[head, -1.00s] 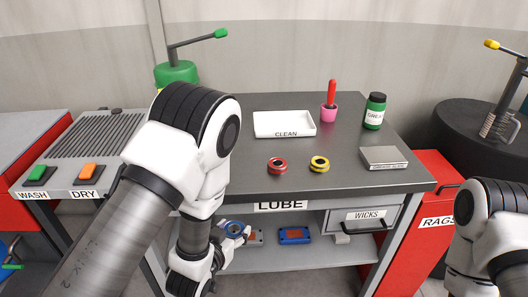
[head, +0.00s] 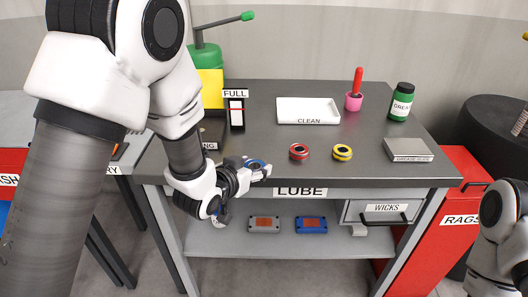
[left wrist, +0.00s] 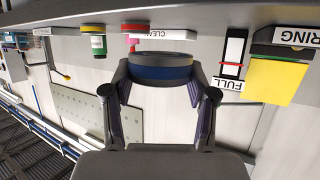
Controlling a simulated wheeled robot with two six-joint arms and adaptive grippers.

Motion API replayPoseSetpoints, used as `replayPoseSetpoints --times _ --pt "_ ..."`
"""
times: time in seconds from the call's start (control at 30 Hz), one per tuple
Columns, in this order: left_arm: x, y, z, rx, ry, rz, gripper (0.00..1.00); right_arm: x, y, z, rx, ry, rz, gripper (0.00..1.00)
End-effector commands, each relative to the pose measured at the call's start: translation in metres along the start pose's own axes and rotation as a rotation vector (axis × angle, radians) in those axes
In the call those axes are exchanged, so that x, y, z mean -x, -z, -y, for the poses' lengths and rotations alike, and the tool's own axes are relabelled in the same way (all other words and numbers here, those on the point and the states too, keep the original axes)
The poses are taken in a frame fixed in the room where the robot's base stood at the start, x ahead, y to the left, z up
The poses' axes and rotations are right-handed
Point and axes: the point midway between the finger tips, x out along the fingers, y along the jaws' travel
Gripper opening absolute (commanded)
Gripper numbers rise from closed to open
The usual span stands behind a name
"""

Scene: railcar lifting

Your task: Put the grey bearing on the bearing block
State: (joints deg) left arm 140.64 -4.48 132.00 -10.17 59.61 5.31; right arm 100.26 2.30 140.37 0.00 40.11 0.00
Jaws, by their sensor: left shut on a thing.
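My left gripper (head: 250,170) is shut on a ring-shaped bearing (head: 257,164) above the front left part of the grey bench. In the left wrist view the bearing (left wrist: 160,70) sits between both fingers, with a grey top band and a blue band; I see no all-grey bearing. A dark item (head: 213,131) with a label partly hidden by my left arm stands at the bench's left end. In the left wrist view its label (left wrist: 297,37) shows the letters "RING"; I cannot tell for certain that it is the bearing block. My right gripper is out of view.
A red ring (head: 299,151) and a yellow ring (head: 342,152) lie right of the gripper. Behind them are a white CLEAN tray (head: 307,108), a pink cup (head: 353,103) and a green jar (head: 401,103). A FULL gauge (head: 236,112) stands behind the gripper.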

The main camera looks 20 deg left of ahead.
Motion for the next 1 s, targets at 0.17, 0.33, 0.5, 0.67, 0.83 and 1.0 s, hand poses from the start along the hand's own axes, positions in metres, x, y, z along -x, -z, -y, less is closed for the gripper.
replayPoseSetpoints --times 0.17,0.33,0.5,0.67,0.83,1.0 --pt "-0.052 0.019 0.017 0.001 0.001 -0.003 0.10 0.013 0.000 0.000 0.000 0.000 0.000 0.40" --pt "-0.093 0.031 0.030 0.000 0.001 -0.002 0.10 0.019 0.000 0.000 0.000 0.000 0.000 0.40" --pt "-0.115 0.037 0.037 0.001 0.000 -0.003 0.10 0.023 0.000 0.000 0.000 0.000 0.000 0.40" --pt "-0.128 0.015 0.038 0.001 0.000 0.004 0.10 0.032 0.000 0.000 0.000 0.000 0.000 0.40" --pt "-0.131 0.008 0.038 0.000 0.001 -0.001 0.10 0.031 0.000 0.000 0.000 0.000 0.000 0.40" --pt "-0.132 0.006 0.038 0.000 0.000 -0.001 0.10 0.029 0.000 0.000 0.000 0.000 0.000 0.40"
